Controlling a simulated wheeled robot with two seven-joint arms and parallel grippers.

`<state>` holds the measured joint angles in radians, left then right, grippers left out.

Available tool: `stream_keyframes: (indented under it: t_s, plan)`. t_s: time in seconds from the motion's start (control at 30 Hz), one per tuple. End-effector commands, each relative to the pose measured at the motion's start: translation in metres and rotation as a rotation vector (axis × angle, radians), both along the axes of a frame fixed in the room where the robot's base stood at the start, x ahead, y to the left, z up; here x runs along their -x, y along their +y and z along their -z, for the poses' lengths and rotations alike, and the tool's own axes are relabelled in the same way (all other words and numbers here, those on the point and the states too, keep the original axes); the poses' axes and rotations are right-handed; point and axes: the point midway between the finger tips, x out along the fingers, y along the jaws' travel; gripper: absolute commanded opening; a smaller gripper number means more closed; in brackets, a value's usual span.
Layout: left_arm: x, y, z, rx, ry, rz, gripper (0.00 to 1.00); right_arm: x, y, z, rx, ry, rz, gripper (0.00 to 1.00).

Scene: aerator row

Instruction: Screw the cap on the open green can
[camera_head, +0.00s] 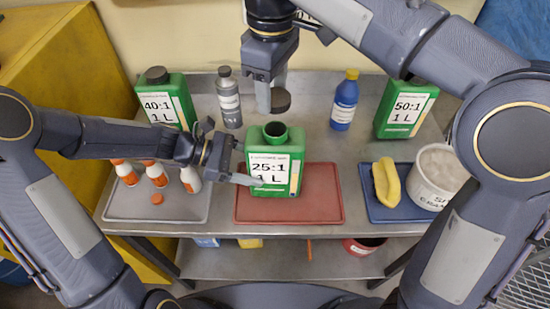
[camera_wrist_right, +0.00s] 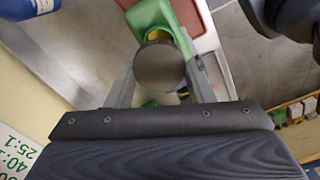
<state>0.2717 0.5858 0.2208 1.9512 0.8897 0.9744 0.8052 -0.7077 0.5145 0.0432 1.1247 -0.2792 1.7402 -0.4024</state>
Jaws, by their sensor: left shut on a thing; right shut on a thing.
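The open green can (camera_head: 275,165), labelled 25:1 1 L, stands upright at the back of the red tray (camera_head: 318,200). Its round mouth is uncovered. My left gripper (camera_head: 238,172) is shut on the can at its left side. My right gripper (camera_head: 272,98) is shut on a dark round cap (camera_head: 281,100) and holds it above the can's mouth, apart from it. In the right wrist view the cap (camera_wrist_right: 159,66) sits between the fingers of the right gripper (camera_wrist_right: 160,80). Part of the green can (camera_wrist_right: 150,15) shows behind the cap, its mouth mostly hidden.
Capped green cans labelled 40:1 (camera_head: 166,98) and 50:1 (camera_head: 405,107) stand at the back, with a grey bottle (camera_head: 229,100) and a blue bottle (camera_head: 344,105). A grey tray (camera_head: 180,210) holds small white bottles. A blue tray (camera_head: 390,211) holds a yellow object (camera_head: 386,182) beside a white tub (camera_head: 437,178).

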Motion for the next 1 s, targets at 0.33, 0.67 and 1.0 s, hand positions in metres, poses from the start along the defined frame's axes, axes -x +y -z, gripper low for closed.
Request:
stream_keyframes:
  t_s: [0.33, 0.67, 1.0]
  plan:
    - [0.0, 0.0, 0.0, 0.0, 0.0, -0.001, 0.26, 0.0, 0.0, 0.045, 0.001, 0.002, -0.001, 0.28]
    - [0.0, 0.0, 0.0, 0.0, 0.0, -0.001, 0.26, 0.0, 0.0, 0.047, 0.0, 0.0, 0.0, 0.28]
    - [0.0, 0.0, 0.0, 0.0, 0.0, -0.001, 0.26, 0.0, 0.0, 0.051, 0.002, 0.001, 0.001, 0.28]
